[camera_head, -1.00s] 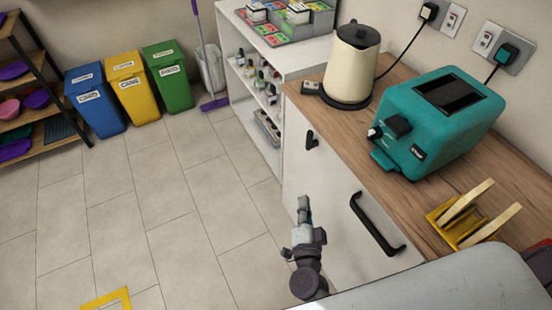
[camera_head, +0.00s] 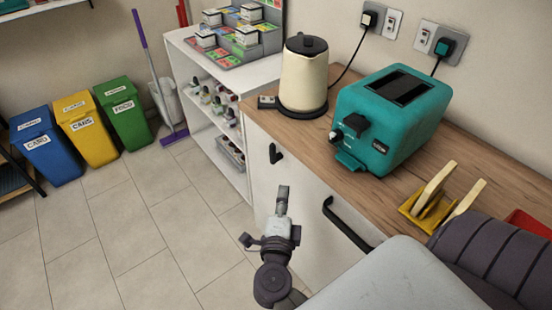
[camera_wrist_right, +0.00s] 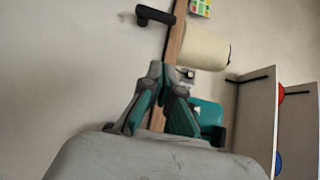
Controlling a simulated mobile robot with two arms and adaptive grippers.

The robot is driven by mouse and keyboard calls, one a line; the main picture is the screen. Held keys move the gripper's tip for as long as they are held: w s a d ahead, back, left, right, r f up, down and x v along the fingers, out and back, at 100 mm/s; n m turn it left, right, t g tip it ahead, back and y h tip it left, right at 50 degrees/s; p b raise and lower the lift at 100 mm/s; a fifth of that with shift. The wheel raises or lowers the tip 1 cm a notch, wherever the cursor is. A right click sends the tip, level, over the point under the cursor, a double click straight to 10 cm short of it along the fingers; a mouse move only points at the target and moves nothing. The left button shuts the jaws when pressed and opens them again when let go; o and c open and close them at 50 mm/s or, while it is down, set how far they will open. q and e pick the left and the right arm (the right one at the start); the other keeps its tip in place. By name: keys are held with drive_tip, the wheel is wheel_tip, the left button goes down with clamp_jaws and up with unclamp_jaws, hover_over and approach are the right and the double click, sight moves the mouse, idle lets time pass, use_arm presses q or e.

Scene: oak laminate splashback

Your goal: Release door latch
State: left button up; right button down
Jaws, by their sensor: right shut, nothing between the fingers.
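The door latch (camera_head: 276,153) is a small black lever on the upper left of a white cabinet front (camera_head: 300,215). A black bar handle (camera_head: 345,224) is on the same front, to the right of the latch. My right gripper (camera_head: 283,190) is shut and empty, just below the latch in the head view with a gap between them. In the wrist view, the latch (camera_wrist_right: 155,15) shows at the top, beyond the closed fingertips (camera_wrist_right: 163,72). My left gripper is not in view.
The wooden worktop (camera_head: 340,185) above holds a cream kettle (camera_head: 304,80), a teal toaster (camera_head: 390,120) and a yellow toast rack (camera_head: 428,215). A white shelf unit (camera_head: 200,110) stands left of the cabinet. Several bins stand far left. The tiled floor (camera_head: 150,220) between is clear.

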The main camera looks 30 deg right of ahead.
sight(276, 159)
drive_tip(key=shift+w+a+p+x, duration=0.1)
drive_tip(key=shift+w+a+x, duration=0.25)
drive_tip(key=shift+x, duration=1.6)
drive_tip(key=shift+w+a+p+x, duration=0.1)
drive_tip(key=shift+w+a+x, duration=0.2)
drive_tip(key=shift+x, duration=1.65)
drive_tip(key=shift+w+a+p+x, duration=0.1)
drive_tip(key=shift+w+a+x, duration=0.3)
drive_tip(key=shift+x, duration=1.55)
drive_tip(key=shift+s+a, duration=0.1)
